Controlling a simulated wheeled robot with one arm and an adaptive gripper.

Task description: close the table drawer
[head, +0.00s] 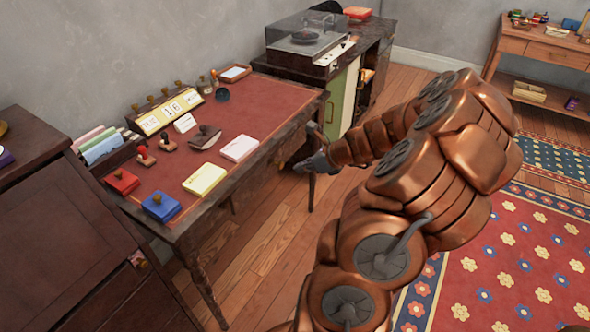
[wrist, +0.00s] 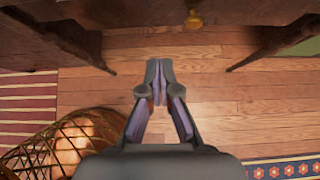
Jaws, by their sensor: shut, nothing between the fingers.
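The table (head: 280,118) with a red top and dark wooden frame stands along the wall in the head view. Its front is seen from above, so I cannot tell how far its drawer stands out. In the wrist view a brass knob (wrist: 194,20) shows at the top, by the dark wooden edge between two legs. My gripper (head: 303,165) is beside the table's front near its right end in the head view. In the wrist view my gripper (wrist: 160,65) has its fingers together, empty, below and a little left of the knob, apart from it in the picture.
Stamps, note pads (head: 205,180) and a calendar (head: 168,112) stand on the table. A dark cabinet (head: 60,240) is at the left, a record player (head: 308,35) behind. A wicker basket (wrist: 60,145) sits on the floor at lower left in the wrist view. Bare floorboards (wrist: 215,95) lie between.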

